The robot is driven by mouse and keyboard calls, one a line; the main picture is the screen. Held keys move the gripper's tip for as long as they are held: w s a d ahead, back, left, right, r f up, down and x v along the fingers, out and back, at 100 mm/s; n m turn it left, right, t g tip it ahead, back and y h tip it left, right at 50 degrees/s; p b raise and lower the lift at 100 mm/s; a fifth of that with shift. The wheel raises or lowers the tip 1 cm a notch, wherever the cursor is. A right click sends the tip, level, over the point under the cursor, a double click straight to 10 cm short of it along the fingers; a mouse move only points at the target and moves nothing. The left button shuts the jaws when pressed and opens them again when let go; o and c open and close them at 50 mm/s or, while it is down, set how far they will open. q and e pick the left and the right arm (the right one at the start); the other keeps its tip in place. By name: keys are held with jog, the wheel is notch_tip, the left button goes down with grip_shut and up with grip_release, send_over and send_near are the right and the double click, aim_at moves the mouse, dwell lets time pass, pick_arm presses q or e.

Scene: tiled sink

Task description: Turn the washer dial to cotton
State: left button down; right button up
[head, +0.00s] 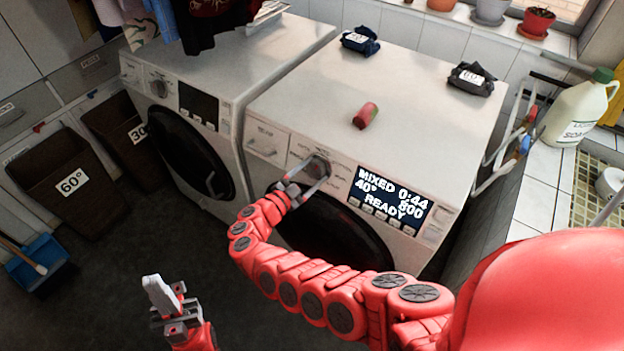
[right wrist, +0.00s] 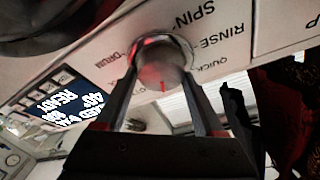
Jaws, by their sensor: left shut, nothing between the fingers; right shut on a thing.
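The front washer (head: 395,115) has a round dial (head: 319,166) on its panel, left of the display (head: 390,200) reading MIXED, 0:44, 40°, 800, READY. My right gripper (head: 308,178) is shut on the dial. In the right wrist view the dial (right wrist: 163,70) sits between the two fingers, its red mark pointing down in the picture. The labels SPIN, RINSE, QUICK and DRUM show around it; other labels are hidden or too small, and I cannot read cotton. My left gripper (head: 165,302) is shut and empty, low over the floor, away from the washers.
A second washer (head: 225,75) stands at the left with hanging clothes above. Bins (head: 52,178) and a blue dustpan (head: 38,262) stand at left. A soap jug (head: 580,110) is at right.

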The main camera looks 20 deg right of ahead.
jog(key=m+b, duration=0.2)
jog(key=m+g+b, duration=0.1)
jog(key=m+b, duration=0.1)
jog(key=b, duration=0.1)
jog(key=shift+f+g+b, duration=0.3)
jog(key=shift+f, duration=0.1)
jog(key=shift+a+r+m+b, duration=0.1)
jog(key=shift+r+m+b, duration=0.15)
jog(key=shift+m+b, duration=0.6)
jog(key=o, duration=1.4)
jog(key=shift+c, duration=0.2)
jog(key=shift+r, duration=0.1)
